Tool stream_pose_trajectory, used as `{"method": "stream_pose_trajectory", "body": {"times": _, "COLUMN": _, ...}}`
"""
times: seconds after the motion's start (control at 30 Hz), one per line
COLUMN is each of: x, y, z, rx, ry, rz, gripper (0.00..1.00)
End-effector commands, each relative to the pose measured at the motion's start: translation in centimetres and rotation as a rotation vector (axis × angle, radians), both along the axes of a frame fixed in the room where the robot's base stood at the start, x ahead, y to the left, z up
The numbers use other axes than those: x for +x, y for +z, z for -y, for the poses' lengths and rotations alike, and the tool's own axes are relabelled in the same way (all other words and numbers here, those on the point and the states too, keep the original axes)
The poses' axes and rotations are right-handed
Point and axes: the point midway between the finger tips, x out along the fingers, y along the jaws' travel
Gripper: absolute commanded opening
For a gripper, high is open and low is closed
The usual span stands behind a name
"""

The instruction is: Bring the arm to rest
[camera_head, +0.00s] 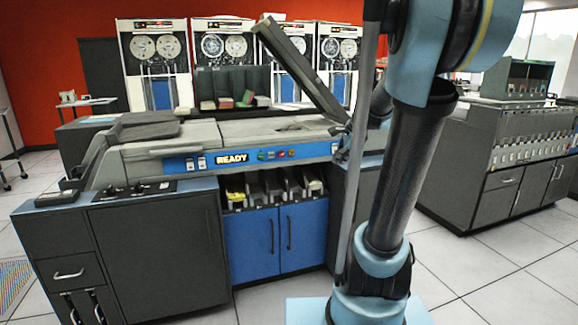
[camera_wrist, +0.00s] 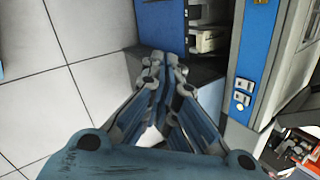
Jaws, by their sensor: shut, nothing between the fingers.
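My gripper (camera_wrist: 163,78) shows in the wrist view with its fingers together and nothing between them. It hangs over the tiled floor beside the blue front of a machine. In the head view my arm (camera_head: 400,180) stands up at the right of centre and covers part of the scene. My gripper itself cannot be made out in the head view.
A card machine (camera_head: 230,155) with a READY panel stands ahead, with blue doors (camera_head: 265,243) below. Tape cabinets (camera_head: 155,62) line the red back wall. A dark cabinet machine (camera_head: 510,160) stands at right. Tiled floor (camera_head: 270,300) is free in front.

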Motion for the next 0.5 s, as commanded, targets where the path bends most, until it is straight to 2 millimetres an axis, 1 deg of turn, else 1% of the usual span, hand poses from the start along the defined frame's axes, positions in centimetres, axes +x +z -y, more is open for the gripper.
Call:
{"method": "stream_pose_trajectory", "body": {"times": 0.03, "x": -1.9, "y": -0.6, "z": -0.4, "rx": -0.046, "ry": 0.071, "rz": -0.001, "gripper": 0.0}}
{"method": "stream_pose_trajectory", "body": {"times": 0.1, "x": -4.4, "y": -1.4, "z": -0.8, "rx": -0.119, "ry": 0.18, "rz": -0.004, "gripper": 0.0}}
{"method": "stream_pose_trajectory", "body": {"times": 0.27, "x": -9.9, "y": -3.6, "z": -1.4, "rx": -0.274, "ry": 0.435, "rz": -0.013, "gripper": 0.0}}
{"method": "stream_pose_trajectory", "body": {"times": 0.3, "x": -11.3, "y": -4.2, "z": -1.4, "rx": -0.312, "ry": 0.499, "rz": -0.016, "gripper": 0.0}}
{"method": "stream_pose_trajectory", "body": {"times": 0.5, "x": -17.8, "y": -7.5, "z": -1.5, "rx": -0.481, "ry": 0.826, "rz": -0.033, "gripper": 0.0}}
